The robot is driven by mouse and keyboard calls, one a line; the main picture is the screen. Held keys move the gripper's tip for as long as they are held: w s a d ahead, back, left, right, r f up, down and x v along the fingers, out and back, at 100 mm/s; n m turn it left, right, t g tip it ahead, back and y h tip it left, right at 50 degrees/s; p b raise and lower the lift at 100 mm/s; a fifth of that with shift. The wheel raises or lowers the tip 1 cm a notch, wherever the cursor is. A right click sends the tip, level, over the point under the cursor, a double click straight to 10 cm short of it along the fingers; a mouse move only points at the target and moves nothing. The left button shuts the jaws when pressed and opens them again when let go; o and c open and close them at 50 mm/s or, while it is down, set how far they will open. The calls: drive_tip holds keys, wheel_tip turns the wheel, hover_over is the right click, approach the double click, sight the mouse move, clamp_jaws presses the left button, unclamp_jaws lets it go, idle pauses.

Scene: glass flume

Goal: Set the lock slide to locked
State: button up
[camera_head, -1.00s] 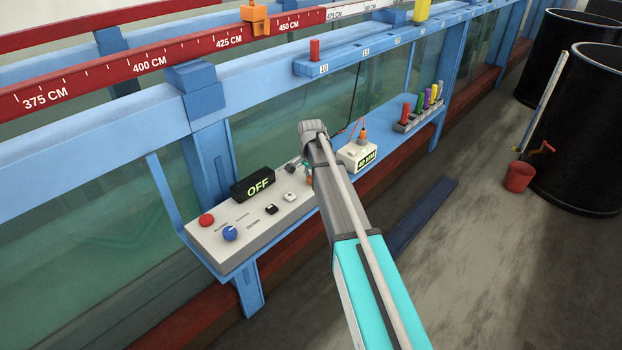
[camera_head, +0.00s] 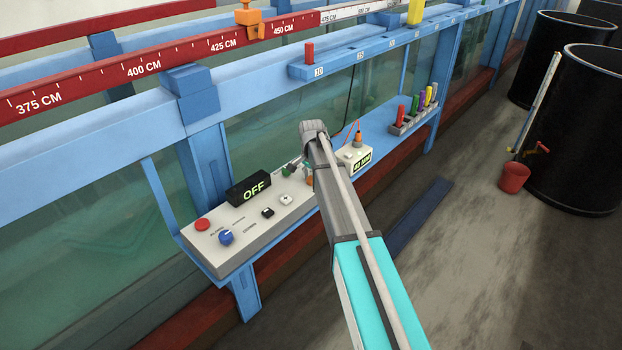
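The grey control panel (camera_head: 245,240) sits on the blue shelf. Its black display (camera_head: 248,190) reads OFF. It carries a red button (camera_head: 202,224), a blue knob (camera_head: 226,237), a black button (camera_head: 268,212) and a white button (camera_head: 286,199). A small green part (camera_head: 287,171) shows at the panel's far right end, beside my gripper (camera_head: 300,170). My gripper is down at that end, mostly hidden behind my own arm, so its fingers cannot be made out. I cannot pick out the lock slide for certain; my arm covers part of that end.
Right of my arm stands a white box (camera_head: 354,157) with a lit display and an orange plug (camera_head: 359,137). A rack (camera_head: 402,129) of coloured pieces is farther along the shelf. A red bucket (camera_head: 514,178) and black tanks (camera_head: 590,140) stand on the floor, which is otherwise largely open.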

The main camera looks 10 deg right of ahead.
drive_tip(key=shift+s+a, duration=0.1)
drive_tip(key=shift+s, duration=0.05)
drive_tip(key=shift+s+a, duration=0.5)
drive_tip(key=shift+a, duration=0.15)
drive_tip(key=shift+s+a+r, duration=0.15)
drive_tip(key=shift+s+a, duration=0.05)
drive_tip(key=shift+a, duration=0.1)
wheel_tip(320, 180, up, 14)
drive_tip(key=p, duration=1.4)
drive_tip(key=s+f+n+b, duration=0.3)
drive_tip(key=s+f+b, duration=0.1)
drive_tip(key=s, duration=0.5)
drive_tip(key=s+f+n+b, duration=0.4)
drive_tip(key=s, duration=0.6)
drive_tip(key=s+f+n+b, duration=0.3)
drive_tip(key=s+f+b, duration=0.1)
drive_tip(key=s, duration=0.5)
drive_tip(key=shift+s+f+n+b, duration=0.3)
drive_tip(key=shift+s+f+b, duration=0.1)
drive_tip(key=shift+f, duration=0.15)
drive_tip(key=shift+d, duration=0.1)
drive_tip(key=shift+s, duration=0.2)
idle(1.2)
